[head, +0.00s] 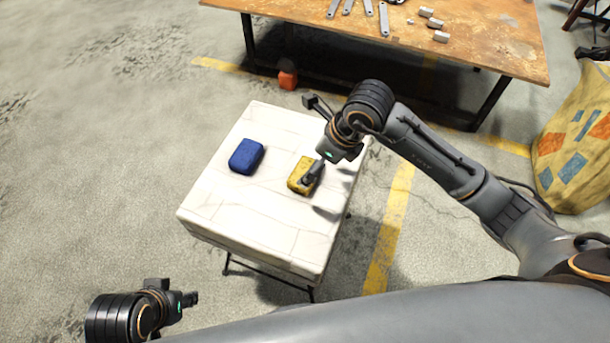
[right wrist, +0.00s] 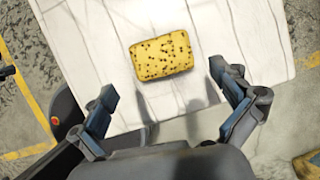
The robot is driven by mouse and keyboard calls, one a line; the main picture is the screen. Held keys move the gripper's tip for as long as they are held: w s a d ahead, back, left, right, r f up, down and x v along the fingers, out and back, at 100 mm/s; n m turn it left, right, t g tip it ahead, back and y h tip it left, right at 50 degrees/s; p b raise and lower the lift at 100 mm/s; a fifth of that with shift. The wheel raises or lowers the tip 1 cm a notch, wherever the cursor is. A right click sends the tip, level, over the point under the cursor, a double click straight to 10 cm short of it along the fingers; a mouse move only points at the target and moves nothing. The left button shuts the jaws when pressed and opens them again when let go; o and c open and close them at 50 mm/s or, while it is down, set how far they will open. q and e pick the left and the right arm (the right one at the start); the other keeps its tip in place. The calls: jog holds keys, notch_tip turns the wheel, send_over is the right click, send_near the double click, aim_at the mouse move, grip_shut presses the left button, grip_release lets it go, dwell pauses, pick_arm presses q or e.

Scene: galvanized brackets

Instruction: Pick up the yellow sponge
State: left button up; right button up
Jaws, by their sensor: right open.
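The yellow sponge (head: 301,175) lies flat on a small white table (head: 265,235), to the right of its middle in the head view. In the right wrist view the yellow sponge (right wrist: 162,56) shows whole, with dark specks on its top. My right gripper (head: 313,172) is above the sponge and hides part of it in the head view. In the right wrist view my right gripper (right wrist: 168,95) is open, its two fingers apart and empty, with the sponge ahead of the fingertips. My left gripper (head: 192,299) is at the lower left, away from the table; its jaws are too small to judge.
A blue sponge (head: 246,156) lies on the white table, left of the yellow one. A wooden workbench (head: 470,50) with metal brackets (head: 384,19) stands at the back. A red object (head: 287,80) is on the floor. A yellow patterned bag (head: 575,140) stands at the right.

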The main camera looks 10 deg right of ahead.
aim_at(305, 171)
jog(key=b+x, duration=0.1)
jog(key=x, duration=0.5)
jog(key=shift+w+a+f, duration=0.1)
jog(key=shift+w+f, duration=0.05)
jog(key=shift+w, duration=0.1)
jog(key=shift+c, duration=0.2)
jog(key=c, duration=0.9)
